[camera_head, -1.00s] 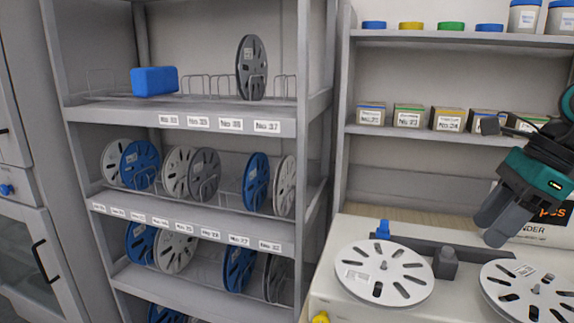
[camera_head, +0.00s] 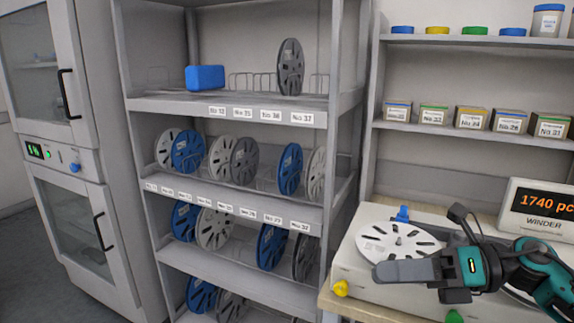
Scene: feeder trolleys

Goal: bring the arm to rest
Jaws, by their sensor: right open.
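My right arm comes in from the lower right. Its right gripper (camera_head: 392,272) has dark grey fingers and a teal body. It points left, in front of the winder machine, and is open with nothing seen in it. A white reel (camera_head: 385,243) lies flat on the winder (camera_head: 350,262), behind the fingers and partly hidden by them. A second reel there is mostly hidden by my arm. My left gripper does not show.
A grey rack (camera_head: 150,190) holds several blue, white and grey reels and a blue box (camera_head: 205,77). A display (camera_head: 540,210) reads 1740 pc. Small boxes and jars line the shelves at the right. A cabinet (camera_head: 65,215) stands at the left, with open floor before it.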

